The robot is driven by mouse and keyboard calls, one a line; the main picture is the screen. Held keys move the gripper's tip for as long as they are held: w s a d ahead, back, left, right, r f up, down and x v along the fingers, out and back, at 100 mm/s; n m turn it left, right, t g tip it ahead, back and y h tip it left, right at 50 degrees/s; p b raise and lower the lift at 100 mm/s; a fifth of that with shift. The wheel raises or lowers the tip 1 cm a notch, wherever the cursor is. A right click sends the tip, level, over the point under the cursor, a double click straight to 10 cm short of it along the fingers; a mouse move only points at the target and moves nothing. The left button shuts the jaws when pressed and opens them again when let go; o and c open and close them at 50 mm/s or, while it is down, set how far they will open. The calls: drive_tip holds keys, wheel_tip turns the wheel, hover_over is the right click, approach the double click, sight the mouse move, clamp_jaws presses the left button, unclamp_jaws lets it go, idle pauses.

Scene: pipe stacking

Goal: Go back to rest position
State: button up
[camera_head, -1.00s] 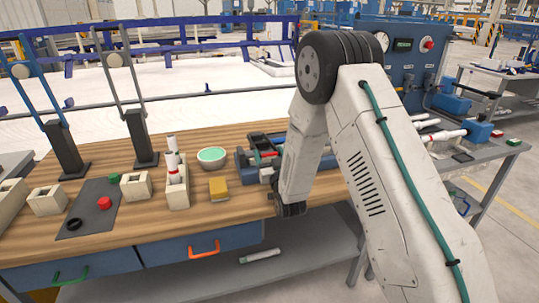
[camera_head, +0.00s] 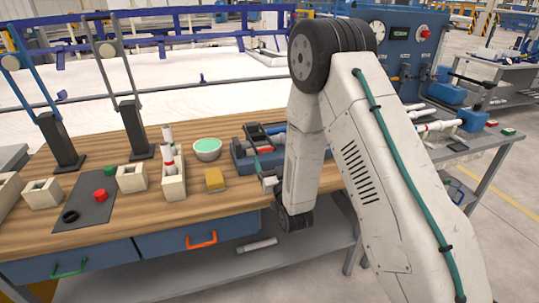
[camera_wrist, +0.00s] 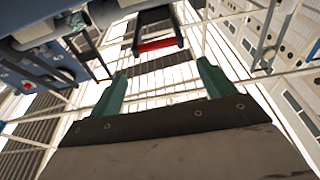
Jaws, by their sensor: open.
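My gripper (camera_wrist: 161,74) shows in the wrist view with its two green fingers spread apart and nothing between them. In the head view my gripper (camera_head: 263,172) shows only in part beside my folded forearm, in front of the bench's blue-grey fixture. The wrist view looks up at the ceiling and its beams.
A green-filled bowl (camera_head: 207,149), a yellow block (camera_head: 215,179) and a grey mat (camera_head: 87,212) with a red button lie on the bench. The blue-grey fixture (camera_head: 243,163) is close to my arm. A pipe (camera_head: 258,245) lies on the lower shelf.

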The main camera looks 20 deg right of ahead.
drive_tip(key=shift+s, duration=0.1)
idle(0.3)
drive_tip(key=s+d+r+g, duration=0.1)
drive_tip(key=s+r+g, duration=0.5)
drive_tip(key=r+g, duration=0.4)
drive_tip(key=s+r+g, duration=0.2)
drive_tip(key=s+g, duration=0.1)
drive_tip(key=s, duration=0.8)
drive_tip(key=s+d+r+g, duration=0.1)
drive_tip(key=s+r+g, duration=0.2)
drive_tip(key=s, duration=0.9)
drive_tip(key=s+r+g, duration=0.3)
drive_tip(key=s, duration=0.9)
drive_tip(key=shift+d+g, duration=0.4)
drive_tip(key=shift+c, duration=0.3)
